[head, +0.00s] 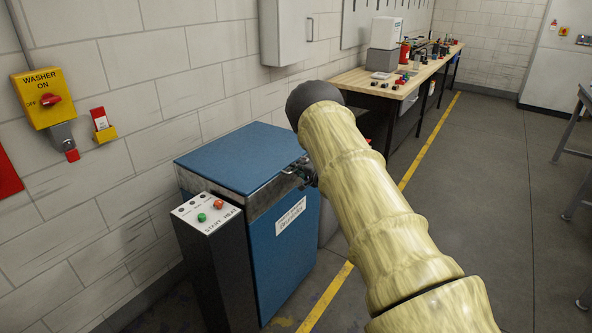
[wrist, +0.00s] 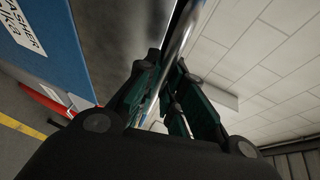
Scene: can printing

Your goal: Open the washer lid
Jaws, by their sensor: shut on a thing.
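The blue washer (head: 285,255) stands against the wall in the head view. Its lid (head: 235,155) is a blue top with a grey metal edge, and it looks down on the body. My gripper (head: 304,174) is at the front right of the lid edge, partly hidden by my arm. In the wrist view, my gripper (wrist: 167,68) is shut on a shiny metal bar, the lid handle (wrist: 183,35). The washer's blue front (wrist: 45,45) with its white label shows at the upper left there.
A control box (head: 210,215) with green and red buttons stands at the washer's left front. A yellow switch box (head: 40,97) is on the wall. A grey cabinet (head: 287,30) hangs above and behind the washer. A workbench (head: 400,85) stands beyond.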

